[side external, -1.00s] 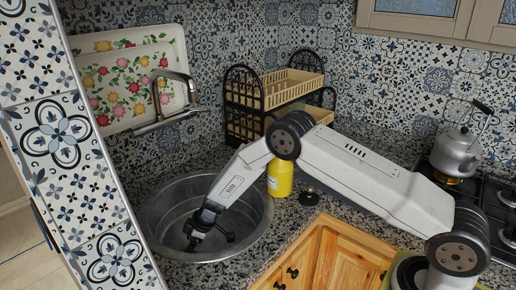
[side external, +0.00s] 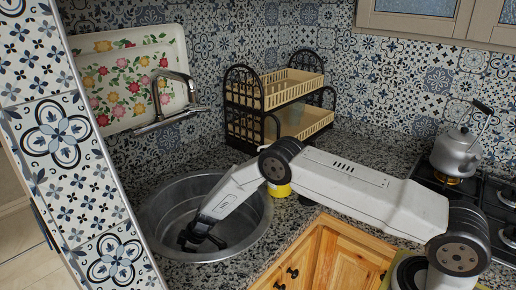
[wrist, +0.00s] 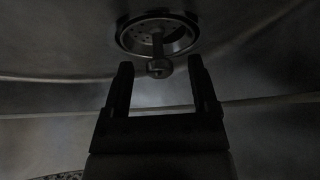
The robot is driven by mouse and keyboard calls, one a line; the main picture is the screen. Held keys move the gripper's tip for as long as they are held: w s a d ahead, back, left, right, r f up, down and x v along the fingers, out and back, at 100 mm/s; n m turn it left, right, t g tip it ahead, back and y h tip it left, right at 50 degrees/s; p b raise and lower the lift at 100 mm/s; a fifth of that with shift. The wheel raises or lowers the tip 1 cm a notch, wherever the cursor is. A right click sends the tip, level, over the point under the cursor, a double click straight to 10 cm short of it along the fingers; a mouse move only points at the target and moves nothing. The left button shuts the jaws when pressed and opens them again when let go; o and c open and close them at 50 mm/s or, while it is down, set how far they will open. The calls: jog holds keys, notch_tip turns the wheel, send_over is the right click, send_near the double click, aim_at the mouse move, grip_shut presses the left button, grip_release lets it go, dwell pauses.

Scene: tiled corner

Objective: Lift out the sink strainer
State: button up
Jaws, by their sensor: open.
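The sink strainer (wrist: 130,36) is a round metal basket with small holes, seated in the drain at the bottom of the round steel sink (side external: 163,192). A stem with a rounded knob (wrist: 160,68) sticks out of its middle. My gripper (wrist: 161,65) is open, and in the wrist view its two dark fingertips appear on either side of the knob, with gaps left and right. Whether the knob lies fully between the fingers in depth is unclear. In the side external view my gripper (side external: 201,238) is low inside the sink, tilted, and the strainer cannot be made out there.
A faucet (side external: 165,118) reaches over the sink's back edge. A yellow container (side external: 280,190) stands right of the sink, mostly behind my arm. A two-tier dish rack (side external: 275,105), floral trays (side external: 130,85) and a kettle (side external: 455,152) on the stove stand farther back.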

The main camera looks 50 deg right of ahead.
jog(key=shift+w+a+f, duration=0.1)
jog(key=shift+f, duration=0.15)
jog(key=shift+c, duration=0.2)
grip_shut()
